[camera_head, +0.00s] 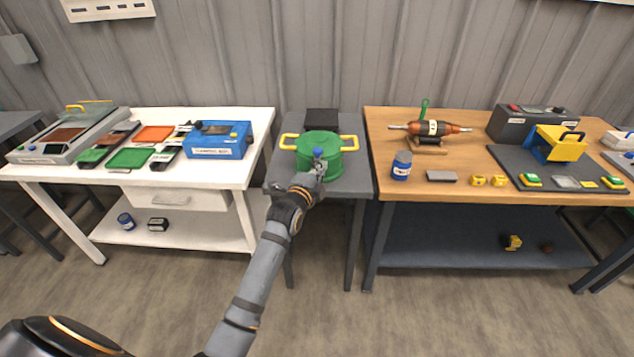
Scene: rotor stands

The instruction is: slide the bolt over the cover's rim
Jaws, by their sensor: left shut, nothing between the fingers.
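A round green housing with a green cover (308,142) stands on the narrow grey table between the two benches. Yellow handles (348,143) stick out from its left and right sides. A small blue knob (319,153) shows at the front of the cover's rim; it looks like the bolt's knob, but I cannot see the bolt itself clearly. My left gripper (316,168) is shut with nothing in it, right at the front of the housing just below the blue knob. I cannot tell whether it touches the knob. It hides part of the housing's front. My right gripper is out of view.
A black box (321,121) stands behind the housing. The white bench (222,176) at left holds a blue box (218,140) and trays. The wooden bench (385,129) at right holds a rotor (432,128) on a stand and a blue can (401,165).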

